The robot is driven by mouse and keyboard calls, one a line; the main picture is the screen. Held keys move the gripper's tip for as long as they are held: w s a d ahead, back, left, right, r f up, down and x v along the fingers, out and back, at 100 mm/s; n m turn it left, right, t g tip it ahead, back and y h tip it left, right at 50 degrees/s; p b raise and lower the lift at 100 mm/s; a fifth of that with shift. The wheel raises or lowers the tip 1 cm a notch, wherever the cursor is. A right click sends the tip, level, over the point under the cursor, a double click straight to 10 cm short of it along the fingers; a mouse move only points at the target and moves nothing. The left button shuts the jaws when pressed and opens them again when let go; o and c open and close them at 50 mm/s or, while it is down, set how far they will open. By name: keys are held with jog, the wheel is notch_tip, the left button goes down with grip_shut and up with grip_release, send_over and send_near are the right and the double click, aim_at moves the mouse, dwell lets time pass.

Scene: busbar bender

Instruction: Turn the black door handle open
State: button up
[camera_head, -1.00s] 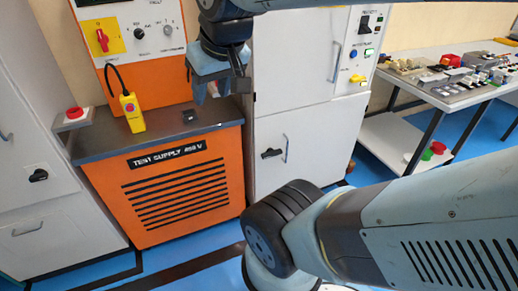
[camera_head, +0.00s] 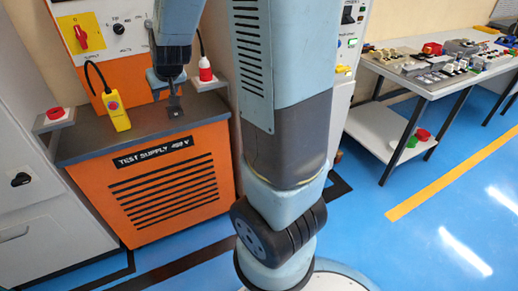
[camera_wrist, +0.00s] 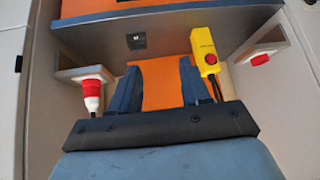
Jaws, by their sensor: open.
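My gripper (camera_head: 165,90) hangs over the grey top of the orange test supply unit, fingers pointing down. In the wrist view its two blue fingers are apart with nothing between them (camera_wrist: 158,76). A black door handle (camera_head: 20,179) is on the grey cabinet at far left, well away from my gripper. The white cabinet right of the orange unit is mostly hidden behind my arm in the head view, and its black handle does not show there. A small dark part (camera_wrist: 18,64) at the left edge of the wrist view may be that handle.
The orange unit (camera_head: 165,185) has a yellow pendant (camera_head: 117,112), a red-and-white plug (camera_head: 205,72) and a red button box (camera_head: 54,115) near its top. A table with electrical parts (camera_head: 440,85) stands at right. Blue floor (camera_head: 400,250) is clear at right.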

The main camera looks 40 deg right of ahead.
jog(key=w+d+f+h, duration=0.2)
jog(key=w+d+f, duration=0.15)
jog(key=f, duration=0.55)
jog(key=w+d+f+h, duration=0.2)
jog(key=d+f, duration=0.3)
jog(key=f, duration=0.3)
jog(key=w+d+f+h, duration=0.2)
jog(key=d+f+h, duration=0.15)
jog(key=f, duration=0.55)
jog(key=s+d+f+n+t+h, duration=0.1)
jog(key=s+d+f+n+h, duration=0.3)
jog(key=s+d+f, duration=0.4)
jog(key=s+d+f+n+t+h, duration=0.1)
jog(key=s+d+f+n+h, duration=0.3)
jog(key=s+f, duration=0.5)
jog(key=shift+m, duration=0.3)
jog(key=x, duration=0.5)
jog(key=f+x, duration=0.1)
jog(key=x, duration=0.4)
jog(key=w+f+x, duration=0.1)
jog(key=x, duration=0.4)
jog(key=shift+w, duration=0.2)
jog(key=shift+d, duration=0.1)
jog(key=shift+c, duration=0.4)
